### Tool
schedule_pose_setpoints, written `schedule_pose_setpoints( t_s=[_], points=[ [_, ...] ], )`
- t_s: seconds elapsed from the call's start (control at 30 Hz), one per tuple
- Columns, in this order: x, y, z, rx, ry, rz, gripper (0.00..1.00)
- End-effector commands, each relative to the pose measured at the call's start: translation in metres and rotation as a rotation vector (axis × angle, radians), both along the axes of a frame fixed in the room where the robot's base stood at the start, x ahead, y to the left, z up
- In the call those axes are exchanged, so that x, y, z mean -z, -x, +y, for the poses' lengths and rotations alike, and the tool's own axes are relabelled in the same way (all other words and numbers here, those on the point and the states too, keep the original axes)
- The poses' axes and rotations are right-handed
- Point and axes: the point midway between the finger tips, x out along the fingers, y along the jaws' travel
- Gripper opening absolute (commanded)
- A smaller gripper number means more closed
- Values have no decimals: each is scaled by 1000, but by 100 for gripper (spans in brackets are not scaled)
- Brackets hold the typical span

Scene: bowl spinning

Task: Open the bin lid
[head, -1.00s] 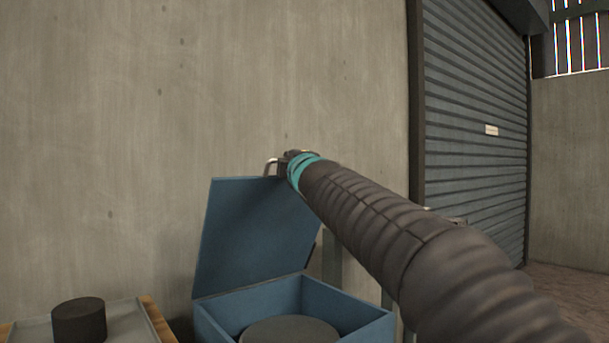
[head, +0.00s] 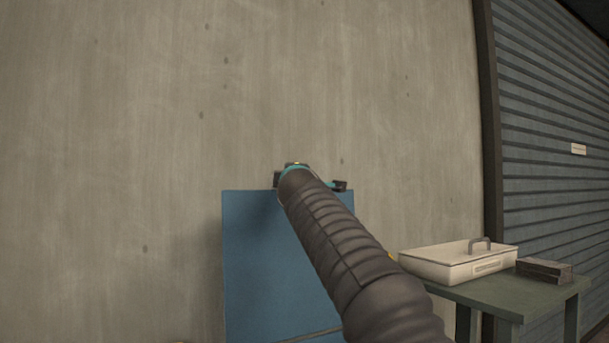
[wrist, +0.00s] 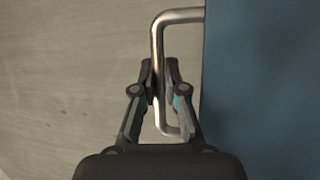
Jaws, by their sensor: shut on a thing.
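The bin lid (head: 265,265) is a flat blue panel. It stands raised, close to upright, in front of the concrete wall in the head view. Its blue face also fills the right side of the wrist view (wrist: 265,90). A bent metal handle (wrist: 158,45) sticks out from the lid's edge. My gripper (wrist: 161,75) is shut on this handle, with one finger on each side of the bar. In the head view my arm hides the handle and part of the lid. The bin's body lies mostly below the picture.
A green table (head: 520,295) stands to the right of the lid. On it are a cream-coloured case (head: 455,265) with a grey handle and a dark block (head: 543,270). A concrete wall (head: 120,150) is behind the lid, and a roller shutter (head: 550,120) is at the right.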

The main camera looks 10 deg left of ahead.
Motion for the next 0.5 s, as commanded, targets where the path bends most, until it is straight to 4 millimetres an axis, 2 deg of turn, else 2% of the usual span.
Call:
schedule_pose_setpoints(
  t_s=[0.13,0.5],
  points=[
    [-1,1,7,-3,-1,-3,0],
    [-1,2,9,-3,-1,-4,0]
  ],
)
